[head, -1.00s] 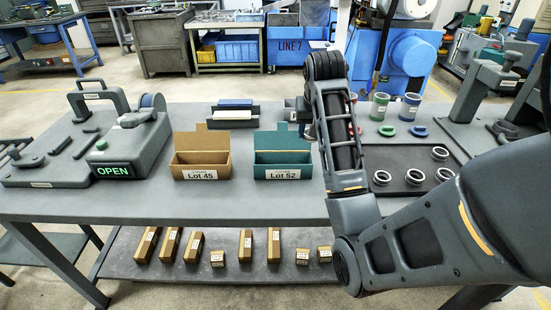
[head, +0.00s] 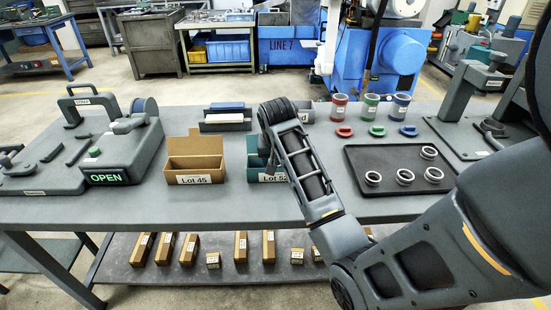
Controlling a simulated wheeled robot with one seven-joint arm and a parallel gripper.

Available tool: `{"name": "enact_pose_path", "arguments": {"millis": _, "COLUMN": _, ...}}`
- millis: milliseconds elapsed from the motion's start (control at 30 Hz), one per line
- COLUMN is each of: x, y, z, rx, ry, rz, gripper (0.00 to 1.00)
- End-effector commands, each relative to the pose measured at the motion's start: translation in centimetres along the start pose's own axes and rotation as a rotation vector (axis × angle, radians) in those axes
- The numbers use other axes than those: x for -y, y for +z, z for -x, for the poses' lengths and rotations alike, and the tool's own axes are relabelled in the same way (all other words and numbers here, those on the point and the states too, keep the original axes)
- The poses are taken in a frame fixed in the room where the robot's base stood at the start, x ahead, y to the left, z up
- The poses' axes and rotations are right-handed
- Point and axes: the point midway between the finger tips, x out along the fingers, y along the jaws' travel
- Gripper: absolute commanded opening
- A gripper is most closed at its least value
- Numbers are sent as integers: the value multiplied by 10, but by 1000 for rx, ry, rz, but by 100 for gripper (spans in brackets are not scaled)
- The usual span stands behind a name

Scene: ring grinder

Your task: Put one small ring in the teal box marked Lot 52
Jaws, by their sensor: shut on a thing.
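The teal box (head: 252,172) stands open on the bench. Several small metal rings (head: 404,176) lie on the dark tray (head: 385,158) to the right.
A brown box (head: 195,170) marked Lot 45 stands left of the teal box. A grey machine (head: 130,150) showing OPEN is at the left. Red (head: 338,108), green (head: 370,107) and blue (head: 400,106) cups stand behind the tray. Small cartons (head: 240,246) lie on the lower shelf.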

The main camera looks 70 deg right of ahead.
Motion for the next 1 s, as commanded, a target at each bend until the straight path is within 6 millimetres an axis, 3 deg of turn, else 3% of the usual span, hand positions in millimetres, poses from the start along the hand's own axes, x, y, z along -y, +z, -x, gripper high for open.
{"name": "enact_pose_path", "arguments": {"millis": 667, "x": 0, "y": 4, "z": -11, "rx": 0, "ry": 0, "rz": 0, "gripper": 17}}
{"name": "enact_pose_path", "arguments": {"millis": 700, "x": 0, "y": 4, "z": -11, "rx": 0, "ry": 0, "rz": 0, "gripper": 52}}
{"name": "enact_pose_path", "arguments": {"millis": 933, "x": 0, "y": 4, "z": -11, "rx": 0, "ry": 0, "rz": 1, "gripper": 74}}
{"name": "enact_pose_path", "arguments": {"millis": 1000, "x": 0, "y": 4, "z": -11, "rx": 0, "ry": 0, "rz": 1, "gripper": 74}}
